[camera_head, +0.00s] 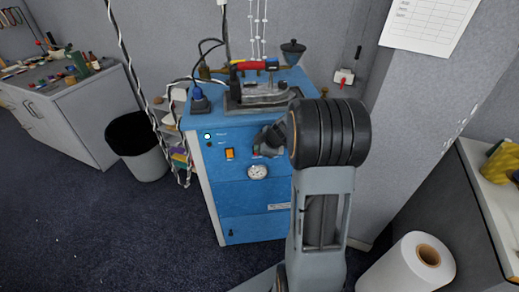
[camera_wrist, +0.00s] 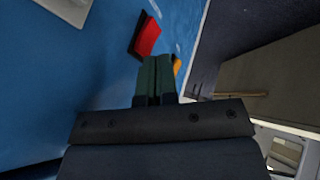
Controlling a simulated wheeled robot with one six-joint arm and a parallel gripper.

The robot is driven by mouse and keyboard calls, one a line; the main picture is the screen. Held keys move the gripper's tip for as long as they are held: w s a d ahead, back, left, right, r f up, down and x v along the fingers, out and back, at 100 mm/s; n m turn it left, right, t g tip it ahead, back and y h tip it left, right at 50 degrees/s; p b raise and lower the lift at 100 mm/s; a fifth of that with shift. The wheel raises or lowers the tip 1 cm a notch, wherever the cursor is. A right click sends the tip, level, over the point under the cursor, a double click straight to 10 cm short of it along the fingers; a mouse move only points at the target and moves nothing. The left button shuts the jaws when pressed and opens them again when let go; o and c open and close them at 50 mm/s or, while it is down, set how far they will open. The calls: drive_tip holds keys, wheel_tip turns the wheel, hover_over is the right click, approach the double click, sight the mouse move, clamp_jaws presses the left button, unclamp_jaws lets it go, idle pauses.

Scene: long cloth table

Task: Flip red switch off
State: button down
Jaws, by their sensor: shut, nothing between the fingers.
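The red switch (camera_wrist: 148,38) is a red rocker in a dark frame on the blue cabinet's face in the wrist view. My gripper (camera_wrist: 158,60) is shut and empty, its dark green fingers side by side. Its tips lie just below the switch in that picture; I cannot tell if they touch it. In the head view my gripper (camera_head: 262,148) is at the upper right of the front of the blue cabinet (camera_head: 245,200). I cannot make out the red switch there; my wrist and gripper cover that part.
The cabinet front also carries an orange switch (camera_head: 229,154), a round gauge (camera_head: 257,172) and a lit lamp (camera_head: 207,135). An iron (camera_head: 262,93) stands on top. Cables hang at the left near a bin (camera_head: 139,148). A white roll (camera_head: 410,265) stands front right.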

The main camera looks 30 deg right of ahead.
drive_tip(key=a+b+v, duration=0.1)
drive_tip(key=b+v, duration=0.1)
drive_tip(key=v, duration=0.9)
drive_tip(key=shift+s+r, duration=0.2)
drive_tip(key=shift+s, duration=0.3)
drive_tip(key=shift+d, duration=0.15)
